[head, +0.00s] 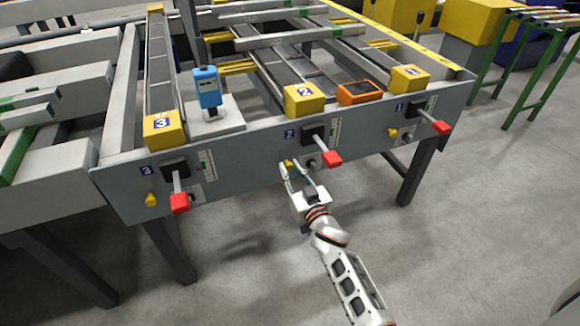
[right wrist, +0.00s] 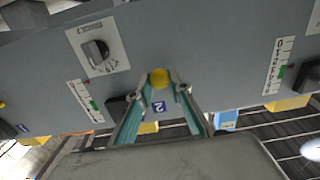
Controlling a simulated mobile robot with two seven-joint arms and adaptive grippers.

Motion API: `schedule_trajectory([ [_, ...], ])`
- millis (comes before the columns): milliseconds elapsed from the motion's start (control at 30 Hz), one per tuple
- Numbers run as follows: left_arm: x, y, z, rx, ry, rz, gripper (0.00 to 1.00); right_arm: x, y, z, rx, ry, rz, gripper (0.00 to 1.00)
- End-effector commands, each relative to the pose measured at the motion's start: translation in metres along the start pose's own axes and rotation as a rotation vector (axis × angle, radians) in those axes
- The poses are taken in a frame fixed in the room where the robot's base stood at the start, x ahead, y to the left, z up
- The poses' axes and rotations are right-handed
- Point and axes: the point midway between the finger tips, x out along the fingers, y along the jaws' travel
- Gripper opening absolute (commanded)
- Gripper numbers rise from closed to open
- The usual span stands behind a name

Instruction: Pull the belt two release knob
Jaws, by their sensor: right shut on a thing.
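The belt two release knob (head: 288,163) is a small yellow knob on the grey front panel, just below the blue 2 label (head: 290,135). It also shows in the right wrist view (right wrist: 159,77), between the fingertips. My right gripper (head: 295,174) reaches up to the panel from the front, shut on this knob. In the right wrist view, the right gripper's fingers (right wrist: 159,85) stand on either side of the knob. How far the knob stands out from the panel is hard to tell. My left gripper is not in view.
A red-handled lever (head: 332,158) juts out right of the knob, with a grey rotary switch (head: 311,163) between them. Similar red levers stand at belt three (head: 180,203) and belt one (head: 441,127). A blue handheld device (head: 207,88) stands on the table. Floor in front is clear.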

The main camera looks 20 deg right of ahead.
Motion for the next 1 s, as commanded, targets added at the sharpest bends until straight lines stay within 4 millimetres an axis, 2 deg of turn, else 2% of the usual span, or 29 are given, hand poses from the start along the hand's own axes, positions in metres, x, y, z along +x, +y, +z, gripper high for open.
schedule_trajectory([
  [100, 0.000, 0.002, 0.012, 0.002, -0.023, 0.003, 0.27, -0.003, 0.000, 0.001, 0.001, 0.000, -0.001, 0.00],
  [267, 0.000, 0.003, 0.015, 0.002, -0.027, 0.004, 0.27, -0.003, -0.001, 0.002, 0.001, -0.002, -0.001, 0.00],
  [300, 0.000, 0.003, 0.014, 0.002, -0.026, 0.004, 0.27, -0.003, -0.001, 0.003, 0.001, -0.002, -0.001, 0.27],
  [333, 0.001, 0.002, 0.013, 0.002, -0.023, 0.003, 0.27, -0.003, -0.001, 0.003, 0.001, -0.002, -0.001, 0.35],
  [767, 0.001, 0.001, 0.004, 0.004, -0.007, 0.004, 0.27, -0.007, 0.000, 0.001, 0.000, 0.000, 0.000, 0.36],
  [867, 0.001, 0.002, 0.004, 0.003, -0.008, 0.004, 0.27, -0.018, 0.001, 0.002, -0.001, -0.001, 0.000, 0.36],
  [1000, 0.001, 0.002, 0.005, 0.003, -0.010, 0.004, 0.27, -0.043, 0.001, 0.003, 0.000, -0.002, 0.000, 0.36],
])
